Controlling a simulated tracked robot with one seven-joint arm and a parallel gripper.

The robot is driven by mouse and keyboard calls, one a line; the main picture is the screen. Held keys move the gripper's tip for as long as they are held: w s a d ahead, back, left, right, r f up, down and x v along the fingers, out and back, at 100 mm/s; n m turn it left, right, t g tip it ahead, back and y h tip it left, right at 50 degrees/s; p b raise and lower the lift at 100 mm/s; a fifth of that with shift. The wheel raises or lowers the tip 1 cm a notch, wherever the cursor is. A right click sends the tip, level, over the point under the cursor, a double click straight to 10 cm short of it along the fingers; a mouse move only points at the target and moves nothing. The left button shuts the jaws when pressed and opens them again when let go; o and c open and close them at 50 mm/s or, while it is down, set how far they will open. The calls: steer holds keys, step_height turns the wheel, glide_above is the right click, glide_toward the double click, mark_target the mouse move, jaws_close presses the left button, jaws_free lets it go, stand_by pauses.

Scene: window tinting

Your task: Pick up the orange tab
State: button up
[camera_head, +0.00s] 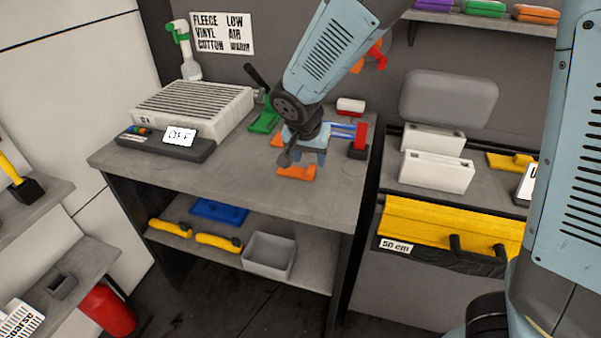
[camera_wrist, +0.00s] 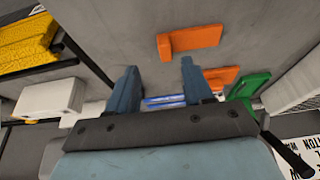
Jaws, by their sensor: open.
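An orange tab (camera_head: 296,173), a flat piece with a raised end, lies on the grey worktop near its front edge; it also shows beyond the fingertips in the wrist view (camera_wrist: 196,40). A second orange piece (camera_head: 279,139) lies farther back, partly hidden by my arm, and shows beside the right finger in the wrist view (camera_wrist: 221,77). I cannot tell which one the task names. My gripper (camera_head: 308,158) is open and empty above the worktop, close to the nearer piece; its two fingers (camera_wrist: 156,76) are apart with bare worktop beyond them. No contact is visible.
A green block (camera_head: 265,121) stands behind and left, and a red-ended holder with blue rods (camera_head: 359,139) stands right. A slatted white unit (camera_head: 195,103) fills the left worktop. A grey bin (camera_head: 269,256) and yellow-handled tools (camera_head: 218,242) lie on the lower shelf.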

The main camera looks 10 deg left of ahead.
mark_target(310, 172)
steer(key=shift+a+x, duration=0.2)
steer(key=shift+x, duration=1.6)
steer(key=shift+a+x, duration=0.15)
steer(key=shift+x, duration=1.65)
steer(key=shift+c, duration=0.5)
jaws_close()
